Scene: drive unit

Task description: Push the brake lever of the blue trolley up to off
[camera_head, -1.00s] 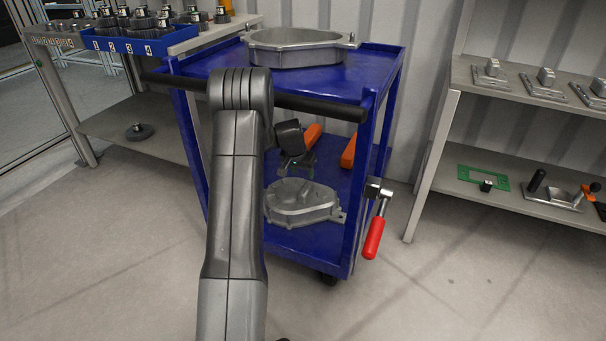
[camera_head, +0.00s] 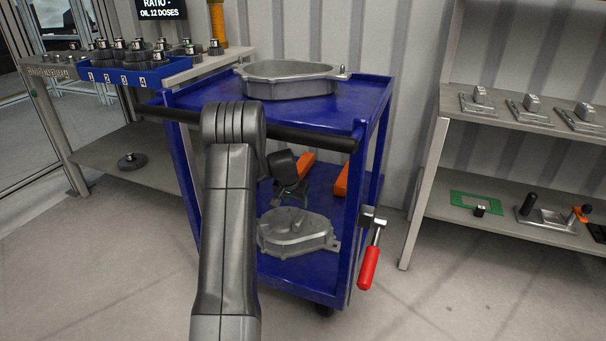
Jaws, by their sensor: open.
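The blue trolley (camera_head: 318,113) stands ahead of me, with a black push bar across its near side. The brake lever (camera_head: 369,268) has a red grip and a metal pivot on the trolley's near right post. It hangs down, slightly tilted. My arm crosses in front of the trolley and its push bar. My gripper (camera_head: 292,194) shows small and dark beyond my arm, left of the lever and apart from it. It is open, and I see nothing held in it. Its fingertips are hard to make out.
A ring-shaped metal housing (camera_head: 290,90) sits on the trolley's top, and a metal cover (camera_head: 297,238) and orange pieces (camera_head: 341,181) show lower down. A shelf unit (camera_head: 430,170) stands right, a bench (camera_head: 60,74) with a blue tray (camera_head: 140,80) left. Floor right of the lever is clear.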

